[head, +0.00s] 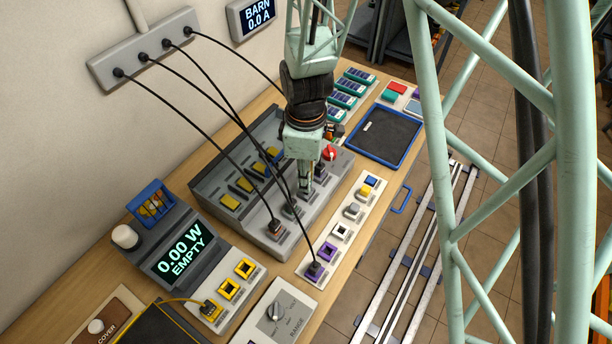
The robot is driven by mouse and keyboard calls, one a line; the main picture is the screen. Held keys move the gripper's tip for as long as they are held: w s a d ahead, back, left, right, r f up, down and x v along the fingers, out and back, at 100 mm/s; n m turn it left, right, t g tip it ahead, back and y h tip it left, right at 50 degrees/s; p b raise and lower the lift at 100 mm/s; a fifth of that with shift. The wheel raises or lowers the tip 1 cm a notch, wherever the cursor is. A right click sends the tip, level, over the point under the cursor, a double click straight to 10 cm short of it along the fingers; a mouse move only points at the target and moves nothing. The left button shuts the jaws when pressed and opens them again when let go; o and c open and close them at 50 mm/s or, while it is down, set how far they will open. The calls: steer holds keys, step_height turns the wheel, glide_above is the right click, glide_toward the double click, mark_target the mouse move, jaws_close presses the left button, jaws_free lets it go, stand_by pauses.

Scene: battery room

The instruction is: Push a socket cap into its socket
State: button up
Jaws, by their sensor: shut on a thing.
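My gripper (306,186) points down over the front row of the grey slotted unit (205,188) in the head view. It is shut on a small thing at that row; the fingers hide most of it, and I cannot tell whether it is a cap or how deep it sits. A white socket strip (303,282) lies to the right of the unit. On it are purple sockets (328,250), a white one (341,231), a grey one (353,211), a yellow one (362,193) and a blue one (370,181). I cannot tell which of these carry caps.
Black cables hang from the wall outlet bar (105,70) to the unit and the strip, close to my gripper. A red knob (329,153) is near my wrist. A meter (180,255) stands front left. A blue-rimmed tray (350,150) lies at the back right.

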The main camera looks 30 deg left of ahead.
steer(key=shift+f, duration=0.5)
steer(key=shift+f+b, duration=0.65)
steer(key=shift+b, duration=0.4)
stand_by(2.3)
steer(key=o, duration=0.4)
steer(key=shift+r, duration=0.25)
steer(key=shift+r+p, duration=2.35)
steer(key=shift+r, duration=2.95)
